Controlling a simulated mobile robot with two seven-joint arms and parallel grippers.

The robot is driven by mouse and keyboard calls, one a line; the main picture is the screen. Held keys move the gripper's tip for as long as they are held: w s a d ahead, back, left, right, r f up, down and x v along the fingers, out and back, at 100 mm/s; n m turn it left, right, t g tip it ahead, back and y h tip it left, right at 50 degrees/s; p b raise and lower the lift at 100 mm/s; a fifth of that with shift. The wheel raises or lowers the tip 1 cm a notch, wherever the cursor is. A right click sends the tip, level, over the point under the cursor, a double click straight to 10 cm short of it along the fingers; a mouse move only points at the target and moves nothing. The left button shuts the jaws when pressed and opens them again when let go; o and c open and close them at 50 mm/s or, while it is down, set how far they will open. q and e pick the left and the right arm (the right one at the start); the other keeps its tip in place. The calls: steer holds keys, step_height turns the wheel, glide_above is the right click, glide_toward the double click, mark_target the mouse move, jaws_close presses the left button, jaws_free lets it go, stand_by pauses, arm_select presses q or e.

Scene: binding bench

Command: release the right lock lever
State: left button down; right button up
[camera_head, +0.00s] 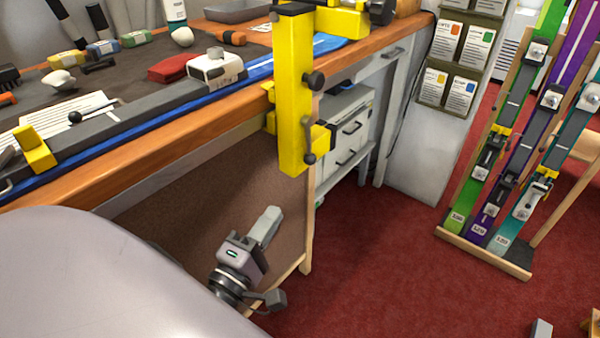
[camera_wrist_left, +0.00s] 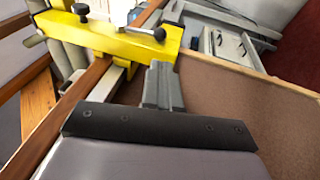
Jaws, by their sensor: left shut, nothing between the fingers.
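A yellow vise (camera_head: 294,95) is fixed at the bench edge, its post hanging down past the front. A black ball-ended lever (camera_head: 309,140) sits on the lower part of the post, with a black knob (camera_head: 315,81) above it. In the left wrist view the yellow body (camera_wrist_left: 110,38) lies across the top, with the black ball lever (camera_wrist_left: 158,34) near its right end. My left gripper (camera_head: 268,224) is below the vise, in front of the brown panel, shut and empty, apart from the lever. Its grey fingers (camera_wrist_left: 163,85) point toward the yellow body. My right gripper is not in view.
A ski rack (camera_head: 484,250) stands at the right. Red floor (camera_head: 375,270) is open between bench and rack.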

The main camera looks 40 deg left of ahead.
arm_select(q)
steer(key=p, duration=0.1)
glide_toward(310, 146)
steer(key=w+f, duration=0.2)
steer(key=w, duration=0.3)
steer(key=shift+w+a+f, duration=0.15)
steer(key=shift+w+a, duration=0.15)
steer(key=shift+a, duration=0.05)
